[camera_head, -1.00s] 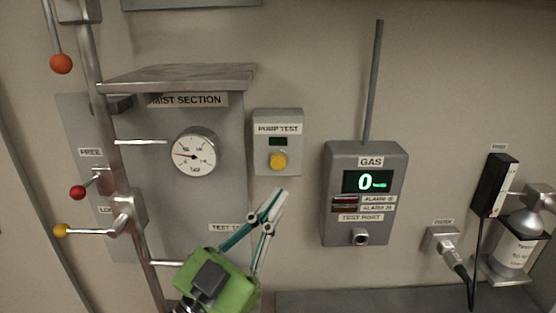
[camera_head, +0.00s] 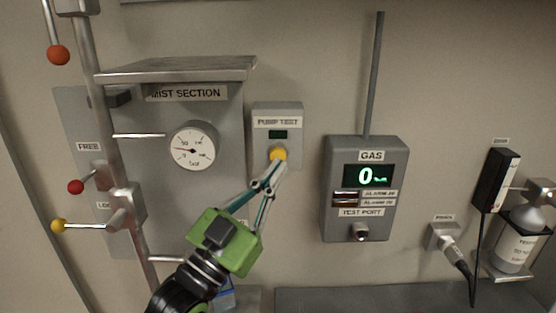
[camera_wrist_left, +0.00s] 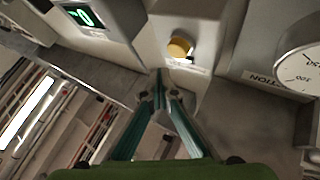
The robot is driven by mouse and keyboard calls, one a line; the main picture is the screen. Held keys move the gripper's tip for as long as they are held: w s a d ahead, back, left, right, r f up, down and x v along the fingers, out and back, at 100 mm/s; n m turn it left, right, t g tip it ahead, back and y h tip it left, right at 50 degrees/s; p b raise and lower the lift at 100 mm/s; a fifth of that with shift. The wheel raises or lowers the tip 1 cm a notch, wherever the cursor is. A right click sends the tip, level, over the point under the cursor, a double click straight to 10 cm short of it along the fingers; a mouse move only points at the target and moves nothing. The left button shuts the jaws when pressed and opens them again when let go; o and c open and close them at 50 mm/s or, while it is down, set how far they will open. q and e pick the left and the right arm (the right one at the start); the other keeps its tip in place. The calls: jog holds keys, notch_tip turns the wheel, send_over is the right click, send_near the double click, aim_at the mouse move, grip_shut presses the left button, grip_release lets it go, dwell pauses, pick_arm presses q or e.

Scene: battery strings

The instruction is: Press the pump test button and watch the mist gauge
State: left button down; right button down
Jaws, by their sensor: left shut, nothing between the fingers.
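The pump test box (camera_head: 291,113) is on the wall, with a small dark display and a round yellow button (camera_head: 278,152). The mist gauge (camera_head: 194,146) is a white dial to its left, under the MIST SECTION label; its needle points left. My left gripper (camera_head: 275,172) is shut and empty, its tips just below the button in the head view. In the left wrist view the button (camera_wrist_left: 180,46) is ahead of the shut fingertips (camera_wrist_left: 160,80). I cannot tell whether the tips touch it. My right gripper is not in view.
A gas detector (camera_head: 362,226) reading 0 is right of the pump box. A metal shelf (camera_head: 178,70) juts out above the gauge. A pipe with levers (camera_head: 117,150) stands at the left. A cable plug (camera_head: 447,238) and a bottle (camera_head: 515,245) are at the right.

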aim_at(282, 153)
pick_arm(q)
jog(key=shift+w, duration=0.8)
jog(key=shift+w, duration=0.1)
dwell(0.8)
jog(key=shift+w, duration=0.35)
jog(key=shift+w, duration=0.65)
dwell(0.9)
jog(key=shift+s, duration=0.15)
jog(key=shift+s+p, duration=0.3)
jog(key=shift+s, duration=0.6)
